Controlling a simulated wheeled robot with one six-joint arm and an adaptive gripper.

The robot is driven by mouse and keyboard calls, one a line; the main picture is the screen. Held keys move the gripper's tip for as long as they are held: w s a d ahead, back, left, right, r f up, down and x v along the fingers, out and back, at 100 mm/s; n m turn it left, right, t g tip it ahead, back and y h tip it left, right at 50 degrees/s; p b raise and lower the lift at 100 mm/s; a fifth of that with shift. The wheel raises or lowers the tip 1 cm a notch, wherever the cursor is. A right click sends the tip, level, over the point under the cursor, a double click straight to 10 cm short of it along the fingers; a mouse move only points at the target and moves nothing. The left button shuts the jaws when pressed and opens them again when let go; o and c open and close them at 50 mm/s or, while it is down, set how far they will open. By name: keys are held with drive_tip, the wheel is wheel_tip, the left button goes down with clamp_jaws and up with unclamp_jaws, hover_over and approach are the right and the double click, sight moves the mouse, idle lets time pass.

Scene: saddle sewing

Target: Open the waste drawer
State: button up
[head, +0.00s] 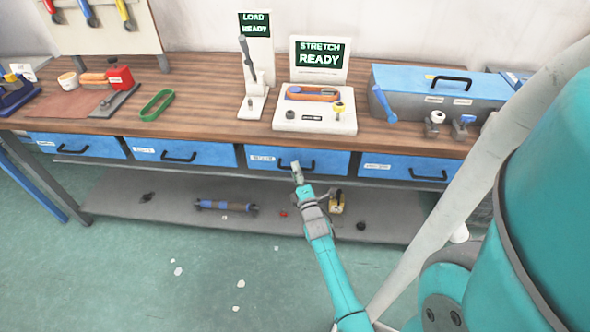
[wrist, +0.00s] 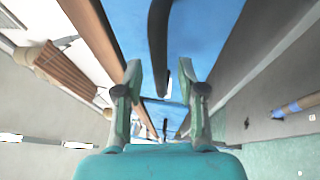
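Several blue drawers with black handles and small white labels sit in a row under the wooden bench top. All look shut, and the label words are too small to read, so I cannot tell which is the waste drawer. My gripper (head: 298,172) is at the handle (head: 310,168) of the third drawer from the left (head: 335,162). In the wrist view my gripper (wrist: 160,92) is open, with a black handle bar (wrist: 159,40) running between its fingers in front of the blue front (wrist: 208,28). I cannot tell whether the fingers touch it.
The bench top (head: 205,95) holds a white fixture (head: 315,122), a blue-lidded box (head: 440,85) and a green loop (head: 156,105). A grey lower shelf (head: 170,210) under the drawers carries a blue roll (head: 225,207) and small parts. The green floor (head: 130,270) in front is mostly clear.

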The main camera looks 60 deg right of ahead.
drive_tip(key=shift+w+d+r, duration=0.1)
drive_tip(key=shift+w+d, duration=0.35)
clamp_jaws()
